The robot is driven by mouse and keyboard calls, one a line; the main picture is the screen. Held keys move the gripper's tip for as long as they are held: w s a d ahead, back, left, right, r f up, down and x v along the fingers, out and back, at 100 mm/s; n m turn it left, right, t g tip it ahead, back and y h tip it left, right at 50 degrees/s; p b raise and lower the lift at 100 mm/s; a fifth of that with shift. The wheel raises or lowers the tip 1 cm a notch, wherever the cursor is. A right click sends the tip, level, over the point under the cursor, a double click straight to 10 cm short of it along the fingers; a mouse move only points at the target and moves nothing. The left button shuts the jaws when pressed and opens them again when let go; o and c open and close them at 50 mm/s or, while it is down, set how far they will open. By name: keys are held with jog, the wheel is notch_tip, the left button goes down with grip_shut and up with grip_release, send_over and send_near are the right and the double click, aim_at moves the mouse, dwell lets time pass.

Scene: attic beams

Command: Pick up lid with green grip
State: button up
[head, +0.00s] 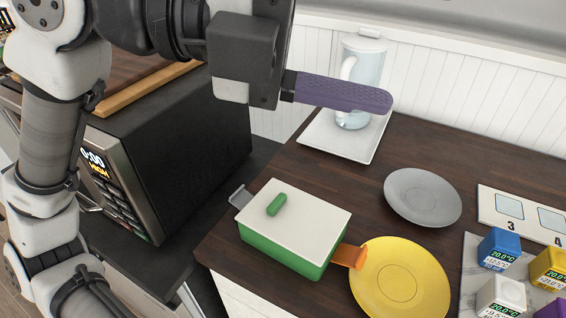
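The lid (315,213) is a flat white rectangle with rounded corners and a small green grip (277,204) near its left end. It lies on a green box (280,252) on the dark wooden counter. The box has a grey handle (240,196) at its left end and an orange handle (349,256) at its right. My gripper (385,100) is above and behind the lid in the picture, apart from it, with a purple ribbed finger pointing right. Only one finger shows clearly, so its opening is hidden.
A yellow plate (400,280) lies close by the orange handle. A grey plate (422,196), a glass pitcher (362,75) on a white tray (340,145), and several coloured cubes (499,248) stand around. A black microwave (190,130) stands left. Bare counter lies behind the box.

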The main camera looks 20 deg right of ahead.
jog(key=w+d+f+n+t+y, duration=0.3)
jog(key=w+d+f+n+y, duration=0.15)
jog(key=f, duration=0.25)
jog(key=n+t+y, duration=0.4)
jog(key=n+y, duration=0.6)
jog(key=n, duration=0.1)
send_over(279, 202)
notch_tip(279, 202, down, 10)
jog(key=f, duration=0.7)
jog(key=shift+w+a+f+p, duration=0.2)
jog(key=shift+f+p, duration=0.05)
jog(key=shift+p, duration=0.1)
jog(key=shift+s+d+f+p, duration=0.1)
jog(key=shift+f+p, duration=0.45)
jog(key=shift+f, duration=1.05)
jog(key=shift+s+d+f+p, duration=0.1)
jog(key=shift+f+p, duration=0.4)
jog(key=shift+f, duration=1.05)
jog(key=c, duration=1.1)
